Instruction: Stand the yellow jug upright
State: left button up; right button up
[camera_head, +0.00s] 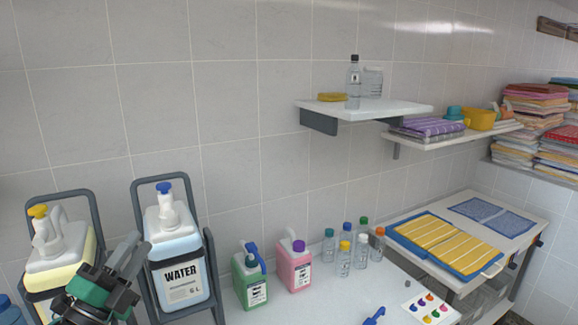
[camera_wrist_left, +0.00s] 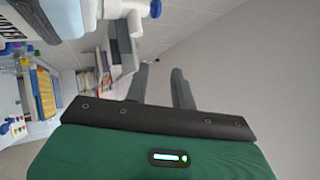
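A small yellow jug (camera_head: 480,119) is on the right wall shelf (camera_head: 455,139), beside folded purple towels and a teal item. It is too small to tell surely whether it stands or lies. My left gripper (camera_head: 128,257) is far from it, at the lower left, in front of the large bottles. In the left wrist view my left gripper's (camera_wrist_left: 160,85) two fingers are apart with nothing between them. My right gripper is not in view.
A large water bottle (camera_head: 180,272) and a pale-yellow bottle (camera_head: 62,266) stand in dark frames near my left gripper. Green (camera_head: 249,279) and pink (camera_head: 294,266) bottles and several small bottles stand on the white counter (camera_head: 320,307). A higher shelf (camera_head: 385,108) holds a clear bottle.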

pick_arm(q)
jog(key=s+a+f+n+g+y, duration=0.1)
jog(key=s+f+n+g+y, duration=0.3)
jog(key=f, duration=0.5)
jog(key=s+f+n+g+y, duration=0.1)
jog(key=f+n+g+y, duration=0.15)
jog(key=f+n, duration=0.5)
jog(key=s+a+f+n+g+y, duration=0.1)
jog(key=s+f+n+g+y, duration=0.3)
jog(key=f, duration=0.6)
jog(key=s+d+f+n+g+h, duration=0.1)
jog(key=s+d+f+n+g, duration=0.2)
jog(key=s+f, duration=0.45)
jog(key=s+d+f+n+g+h, duration=0.15)
jog(key=s+d+f+g, duration=0.3)
jog(key=s, duration=0.55)
notch_tip(320, 180, down, 32)
jog(key=g, duration=0.2)
jog(key=s+a+f, duration=0.2)
jog(key=s+f, duration=0.7)
jog(key=s+a+f, duration=0.2)
jog(key=s+f, duration=0.8)
jog(key=shift+a+g, duration=0.2)
jog(key=shift+g, duration=0.2)
